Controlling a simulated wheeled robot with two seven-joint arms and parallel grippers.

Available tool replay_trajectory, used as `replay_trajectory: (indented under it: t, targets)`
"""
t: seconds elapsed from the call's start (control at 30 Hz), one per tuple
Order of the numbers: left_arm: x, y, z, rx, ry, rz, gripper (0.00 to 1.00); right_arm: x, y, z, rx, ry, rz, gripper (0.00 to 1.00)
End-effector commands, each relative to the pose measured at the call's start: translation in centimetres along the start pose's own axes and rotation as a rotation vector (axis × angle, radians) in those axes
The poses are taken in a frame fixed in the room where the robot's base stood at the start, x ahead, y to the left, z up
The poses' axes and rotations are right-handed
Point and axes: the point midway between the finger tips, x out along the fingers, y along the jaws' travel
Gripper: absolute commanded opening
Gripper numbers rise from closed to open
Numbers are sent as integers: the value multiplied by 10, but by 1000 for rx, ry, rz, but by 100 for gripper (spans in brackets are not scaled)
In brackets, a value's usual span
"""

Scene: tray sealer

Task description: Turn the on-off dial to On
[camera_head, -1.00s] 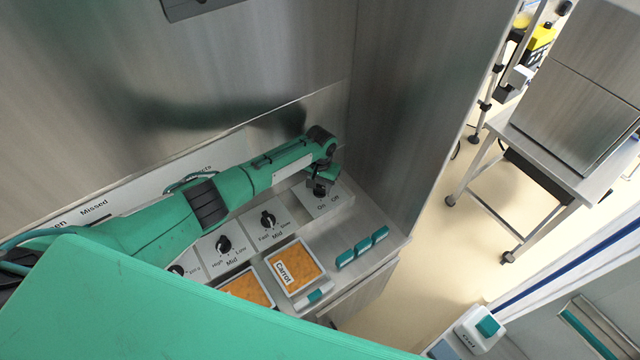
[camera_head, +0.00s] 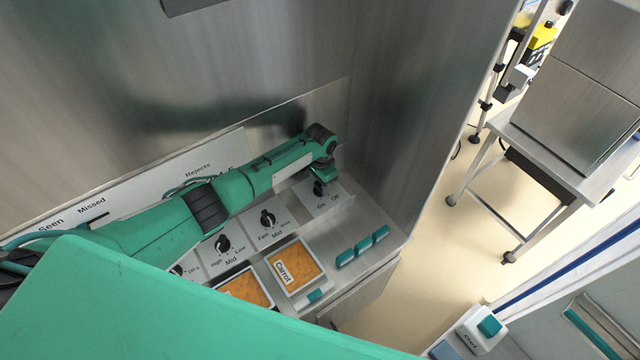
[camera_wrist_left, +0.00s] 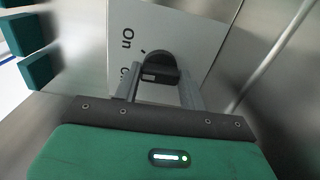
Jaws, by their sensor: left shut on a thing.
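The on-off dial (camera_head: 319,189) is a black knob on a pale plate at the right end of the control row, with On and Off printed below it. In the left wrist view the dial (camera_wrist_left: 158,66) sits between the two grey fingers. My left gripper (camera_wrist_left: 160,92) is shut on it, one finger on each side. I cannot tell exactly where the dial points. In the head view the wrist mostly covers the left gripper (camera_head: 322,183). My right gripper is out of view.
Two more black dials (camera_head: 267,218) sit to the left, with another partly hidden. Orange Carrot panels (camera_head: 296,266) and several teal buttons (camera_head: 362,246) lie in front. A steel wall (camera_head: 395,120) rises close behind and right. A steel table (camera_head: 545,155) stands farther right.

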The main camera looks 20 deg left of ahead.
Motion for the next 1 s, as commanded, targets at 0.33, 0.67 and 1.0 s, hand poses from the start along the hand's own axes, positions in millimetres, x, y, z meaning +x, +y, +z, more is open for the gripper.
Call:
replay_trajectory:
  t: [0.33,0.67,1.0]
  targets:
    - [0,-1,-1,308,3,-1,19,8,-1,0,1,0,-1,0]
    - [-1,-1,-2,504,4,-2,19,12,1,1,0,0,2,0]
    - [-2,-1,-2,577,4,-2,19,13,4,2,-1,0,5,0]
